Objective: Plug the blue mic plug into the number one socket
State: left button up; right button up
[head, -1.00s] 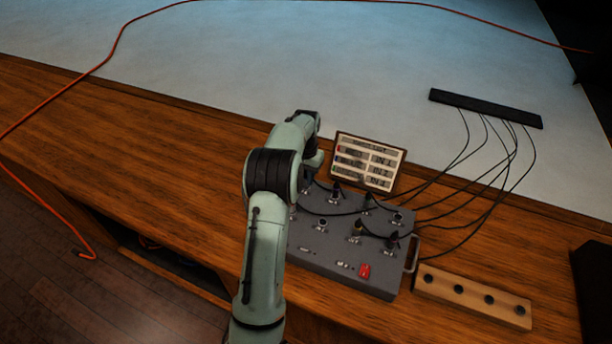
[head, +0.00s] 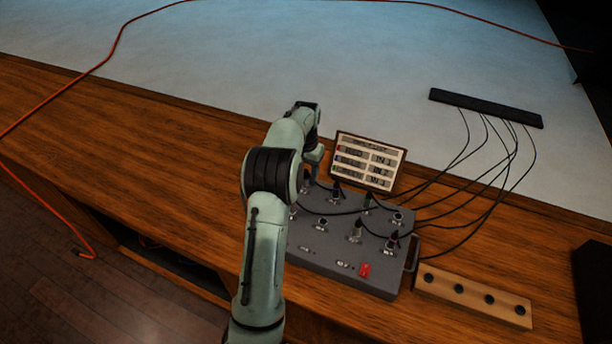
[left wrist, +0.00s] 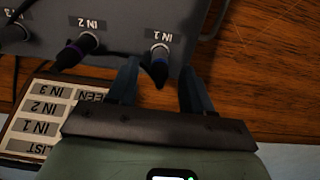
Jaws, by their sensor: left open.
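The grey mixing box (head: 340,255) stands on the desk with several dark plugs in its top. In the left wrist view a dark, bluish plug (left wrist: 157,68) stands at the socket labelled IN 1 (left wrist: 160,47). A plug with a purple ring (left wrist: 78,49) is at IN 2. My left gripper (left wrist: 161,72) is open, with one finger on each side of the IN 1 plug and visible gaps. In the head view the left gripper (head: 316,158) is at the far left corner of the box, partly hidden by my arm. My right gripper is out of view.
A list card (head: 368,162) stands behind the box. Black cables run from the box to a black bar (head: 485,107). A wooden block with dark holes (head: 473,295) lies at the right.

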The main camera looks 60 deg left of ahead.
pick_arm(q)
notch_tip(320, 180, up, 10)
jog(key=p, duration=0.1)
jog(key=shift+r, duration=0.25)
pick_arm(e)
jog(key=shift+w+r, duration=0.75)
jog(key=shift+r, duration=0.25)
